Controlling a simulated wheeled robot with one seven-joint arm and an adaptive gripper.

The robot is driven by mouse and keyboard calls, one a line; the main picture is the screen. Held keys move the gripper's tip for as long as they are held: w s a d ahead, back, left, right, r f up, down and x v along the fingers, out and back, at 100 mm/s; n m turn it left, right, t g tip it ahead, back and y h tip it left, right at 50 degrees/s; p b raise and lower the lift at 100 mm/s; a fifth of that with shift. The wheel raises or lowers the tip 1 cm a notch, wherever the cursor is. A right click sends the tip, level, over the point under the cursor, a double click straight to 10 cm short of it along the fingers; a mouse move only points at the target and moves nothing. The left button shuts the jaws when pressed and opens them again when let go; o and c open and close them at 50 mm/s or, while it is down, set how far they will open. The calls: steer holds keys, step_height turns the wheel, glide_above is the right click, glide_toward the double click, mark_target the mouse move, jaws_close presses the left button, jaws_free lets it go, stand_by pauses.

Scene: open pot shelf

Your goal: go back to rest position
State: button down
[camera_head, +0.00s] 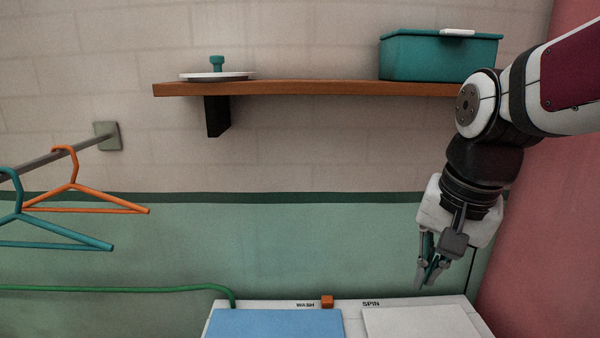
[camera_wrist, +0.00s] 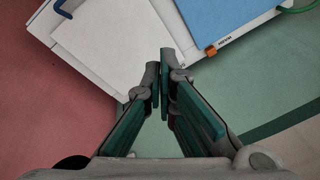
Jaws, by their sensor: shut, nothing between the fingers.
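My gripper (camera_head: 428,284) hangs at the right in the head view, pointing down above the back right part of a white machine marked WASH and SPIN. Its fingers are shut and empty; the wrist view shows the two fingertips (camera_wrist: 166,75) close together. Below them in the wrist view lie the machine's white lid (camera_wrist: 105,45) and the edge of its blue lid (camera_wrist: 215,20). The gripper looks apart from the machine, though the exact height is hard to tell.
A wooden shelf (camera_head: 300,88) on the wall bears a white lid with a teal knob (camera_head: 217,64) and a teal box (camera_head: 440,57), close to my arm. A red wall (camera_head: 545,240) stands at the right. Orange (camera_head: 95,203) and teal (camera_head: 60,236) hangers hang from a rail at left.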

steer(key=s+r+n+t+p, duration=0.1)
steer(key=s+n, duration=0.5)
steer(key=s, duration=0.9)
steer(key=shift+d+r+n+t+h+p, duration=0.15)
steer(key=shift+d+n+t+h+p, duration=0.25)
steer(key=shift+p, duration=0.45)
